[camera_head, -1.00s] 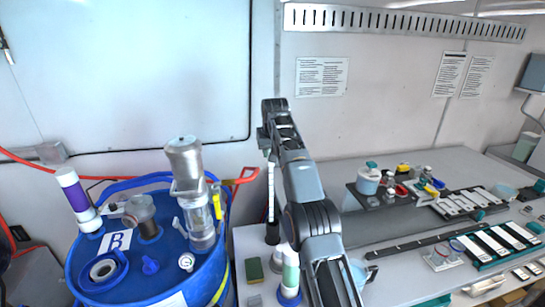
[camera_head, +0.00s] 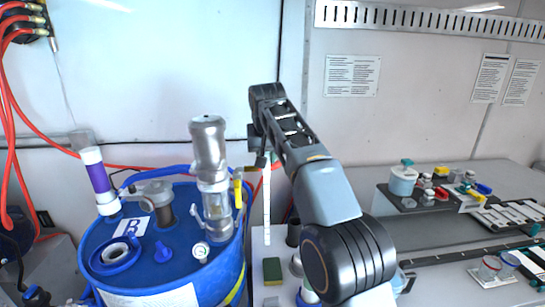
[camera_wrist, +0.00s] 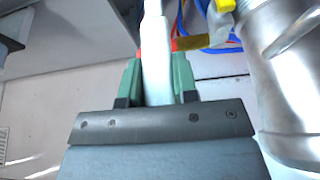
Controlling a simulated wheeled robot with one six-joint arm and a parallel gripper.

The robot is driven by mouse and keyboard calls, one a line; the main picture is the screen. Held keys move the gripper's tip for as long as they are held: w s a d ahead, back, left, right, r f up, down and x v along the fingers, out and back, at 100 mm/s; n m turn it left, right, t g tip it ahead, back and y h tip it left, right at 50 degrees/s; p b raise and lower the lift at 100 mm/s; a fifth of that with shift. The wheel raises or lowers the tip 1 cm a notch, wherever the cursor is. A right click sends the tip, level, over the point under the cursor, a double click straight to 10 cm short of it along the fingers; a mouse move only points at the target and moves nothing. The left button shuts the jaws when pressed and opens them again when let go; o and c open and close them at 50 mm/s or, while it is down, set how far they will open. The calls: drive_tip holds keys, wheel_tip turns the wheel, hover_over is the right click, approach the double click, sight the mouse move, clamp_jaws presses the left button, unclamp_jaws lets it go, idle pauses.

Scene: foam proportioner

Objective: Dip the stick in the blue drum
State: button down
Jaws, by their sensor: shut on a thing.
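The blue drum (camera_head: 180,255) stands at the left in the head view, with fittings on its lid. Among them are a clear-and-metal cylinder (camera_head: 213,180), a brown fitting (camera_head: 160,205) and a blue collar with a white ring (camera_head: 112,254). My gripper (camera_head: 262,158) is just right of the drum and above its lid. It is shut on the white stick (camera_head: 266,205), which hangs nearly upright beside the drum. In the wrist view the stick (camera_wrist: 156,60) passes between the green fingers (camera_wrist: 158,80) of my gripper.
A metal cylinder (camera_wrist: 285,60) is close on the right in the wrist view. A dark cup (camera_head: 294,233) and a green-topped sponge (camera_head: 272,270) are on the bench right of the drum. A purple-and-white tube (camera_head: 98,180) rises at the drum's left.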

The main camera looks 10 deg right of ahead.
drive_tip(key=shift+s+a, duration=0.25)
idle(0.3)
wheel_tip(320, 180, up, 12)
drive_tip(key=p, duration=1.3)
drive_tip(key=shift+r, duration=0.1)
